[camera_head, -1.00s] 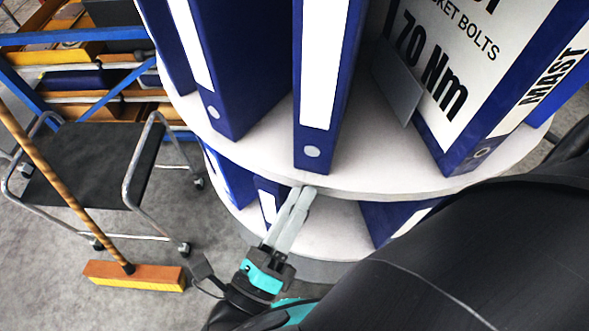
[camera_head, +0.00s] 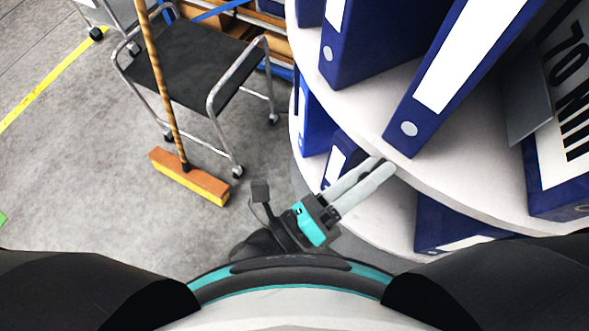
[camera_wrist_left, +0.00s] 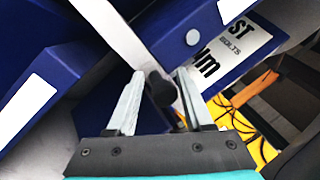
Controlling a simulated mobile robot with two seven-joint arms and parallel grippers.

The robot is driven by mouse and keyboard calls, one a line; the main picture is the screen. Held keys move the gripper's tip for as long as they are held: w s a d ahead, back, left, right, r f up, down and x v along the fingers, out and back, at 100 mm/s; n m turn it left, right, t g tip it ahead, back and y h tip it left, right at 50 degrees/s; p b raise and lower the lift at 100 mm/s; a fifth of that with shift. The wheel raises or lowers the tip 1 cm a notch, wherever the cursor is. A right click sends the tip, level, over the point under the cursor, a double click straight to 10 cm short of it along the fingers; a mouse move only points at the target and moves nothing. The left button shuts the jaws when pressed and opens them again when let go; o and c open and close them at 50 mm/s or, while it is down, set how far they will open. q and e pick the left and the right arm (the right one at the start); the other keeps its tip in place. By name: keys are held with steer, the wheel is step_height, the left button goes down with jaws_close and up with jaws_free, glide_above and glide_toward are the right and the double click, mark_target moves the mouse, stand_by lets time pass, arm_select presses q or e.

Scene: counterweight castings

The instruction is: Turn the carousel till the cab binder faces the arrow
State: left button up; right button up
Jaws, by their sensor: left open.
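The carousel has round white shelves (camera_head: 455,185) holding blue binders. A blue binder with a blank white label (camera_head: 440,85) stands at the upper shelf's near edge. A binder face reading "70 Nm" (camera_head: 572,120) is at the right. No cab label or arrow can be made out. My left gripper (camera_head: 384,168) is open, its fingertips at the upper shelf's rim just below the blank-label binder. In the left wrist view, a dark rounded piece (camera_wrist_left: 160,90) shows between the fingers (camera_wrist_left: 160,74); contact cannot be told. My right gripper is out of view.
A broom (camera_head: 190,178) stands on the floor at the left, by a black-topped cart (camera_head: 190,70) with metal rails. A grey divider plate (camera_head: 527,100) stands on the upper shelf.

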arm_select(q)
steer(key=shift+s+a+f, duration=0.2)
steer(key=shift+a+f, duration=0.1)
steer(key=shift+a, duration=0.05)
steer(key=b+v, duration=0.1)
steer(key=v, duration=1.3)
steer(key=shift+s+a+r+b, duration=0.15)
steer(key=shift+r+b, duration=0.1)
steer(key=shift+b, duration=0.15)
